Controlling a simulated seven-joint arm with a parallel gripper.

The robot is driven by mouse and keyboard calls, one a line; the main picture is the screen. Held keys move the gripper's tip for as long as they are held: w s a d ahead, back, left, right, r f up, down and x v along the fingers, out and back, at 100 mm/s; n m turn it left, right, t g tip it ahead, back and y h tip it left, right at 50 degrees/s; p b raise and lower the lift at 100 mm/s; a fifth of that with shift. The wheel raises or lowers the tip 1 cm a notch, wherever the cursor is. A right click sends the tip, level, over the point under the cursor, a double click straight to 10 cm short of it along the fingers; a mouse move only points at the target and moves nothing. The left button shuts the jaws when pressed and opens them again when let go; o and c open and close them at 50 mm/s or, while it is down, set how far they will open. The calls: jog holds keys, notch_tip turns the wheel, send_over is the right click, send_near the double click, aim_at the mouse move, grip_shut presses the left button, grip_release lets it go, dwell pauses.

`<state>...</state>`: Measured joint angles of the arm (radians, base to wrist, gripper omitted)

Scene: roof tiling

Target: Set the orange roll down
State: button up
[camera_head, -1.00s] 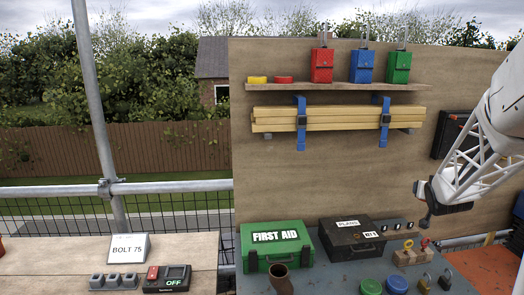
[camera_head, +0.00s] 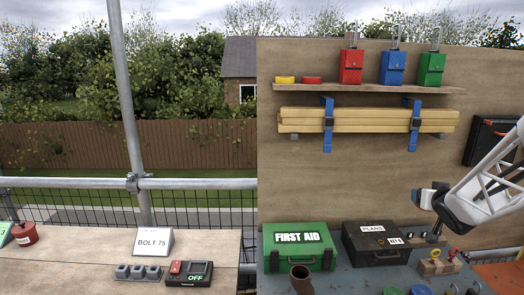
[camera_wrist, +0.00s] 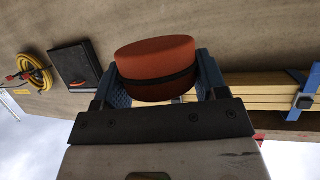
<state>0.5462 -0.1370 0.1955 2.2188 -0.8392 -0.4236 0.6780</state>
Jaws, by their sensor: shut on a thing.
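The orange roll (camera_wrist: 157,58), a short rust-orange cylinder with a dark band around it, sits between the two blue-grey fingers of my gripper (camera_wrist: 162,78) in the wrist view. The fingers are shut on its sides, and the board lies behind it. In the head view my gripper (camera_head: 421,198) is at the right, in front of the board and above the dark PLANS box's right side. The roll cannot be made out there.
A green first aid box (camera_head: 299,249), the PLANS box (camera_head: 378,243), a brown open pipe (camera_head: 301,277) and a wooden block (camera_head: 437,267) with small items crowd the bench below. A wooden table (camera_head: 70,262) at the left has free room. A shelf (camera_head: 365,88) holds coloured cases.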

jog(key=s+a+n+y, duration=0.2)
jog(key=s+a, duration=0.2)
jog(key=a, duration=0.4)
jog(key=s+a+n+y, duration=0.2)
jog(key=s+a, duration=0.2)
jog(key=a, duration=0.4)
jog(key=shift+y, duration=0.3)
jog(key=shift+a, duration=0.15)
jog(key=w+d+m+h, duration=0.25)
jog(key=w+d, duration=0.25)
jog(key=d, duration=0.5)
jog(key=w+d+m+h, duration=0.2)
jog(key=w+d+h, duration=0.15)
jog(key=d, duration=0.65)
jog(key=w+d+f+m+g+h, duration=0.1)
jog(key=d+f+m+h, duration=0.1)
jog(key=d, duration=0.9)
jog(key=w+d+f+m+g+h, duration=0.2)
jog(key=d+f, duration=0.3)
jog(key=d, duration=0.5)
jog(key=shift+d+m+h, duration=0.3)
jog(key=shift+d+m, duration=0.05)
jog(key=shift+m, duration=0.2)
jog(key=shift+a, duration=0.15)
